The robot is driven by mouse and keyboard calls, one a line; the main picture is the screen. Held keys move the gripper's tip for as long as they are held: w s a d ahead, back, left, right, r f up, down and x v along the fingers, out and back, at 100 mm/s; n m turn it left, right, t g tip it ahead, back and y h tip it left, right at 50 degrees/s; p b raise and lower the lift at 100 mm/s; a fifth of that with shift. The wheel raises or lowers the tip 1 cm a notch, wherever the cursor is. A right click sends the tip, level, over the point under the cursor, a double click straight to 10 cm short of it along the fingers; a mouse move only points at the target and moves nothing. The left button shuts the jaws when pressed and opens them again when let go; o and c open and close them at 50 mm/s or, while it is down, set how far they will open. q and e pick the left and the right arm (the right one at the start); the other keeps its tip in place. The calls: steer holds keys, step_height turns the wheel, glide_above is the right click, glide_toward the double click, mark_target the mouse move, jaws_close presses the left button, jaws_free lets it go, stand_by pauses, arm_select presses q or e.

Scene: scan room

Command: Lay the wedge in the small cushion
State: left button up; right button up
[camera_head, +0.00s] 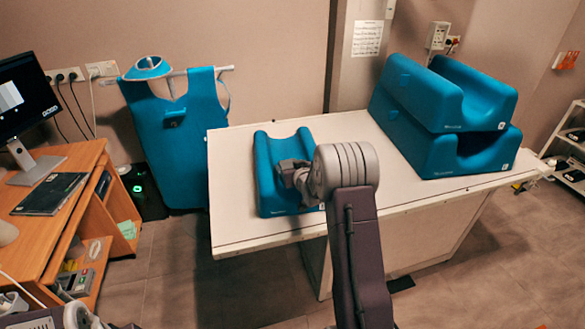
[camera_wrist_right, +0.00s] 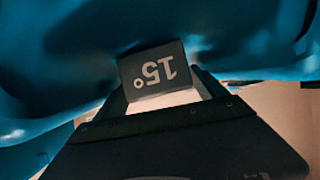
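The small cushion (camera_head: 268,196) is blue with a hollow along its middle and lies on the left part of the white table. My right gripper (camera_head: 287,172) reaches into its hollow from the right. My left gripper is not in view.
Two large blue cushions (camera_head: 440,110) are stacked on the right of the table (camera_head: 232,228). The tabletop between them and the small cushion is partly covered by my right arm. A blue apron (camera_head: 178,130) hangs behind. A wooden desk (camera_head: 60,215) stands at the left.

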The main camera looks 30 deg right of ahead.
steer(key=shift+r, duration=0.25)
steer(key=shift+r+p, duration=0.55)
steer(key=shift+p, duration=0.25)
steer(key=v, duration=1.2)
steer(key=shift+f+b, duration=0.15)
steer(key=shift+b, duration=0.3)
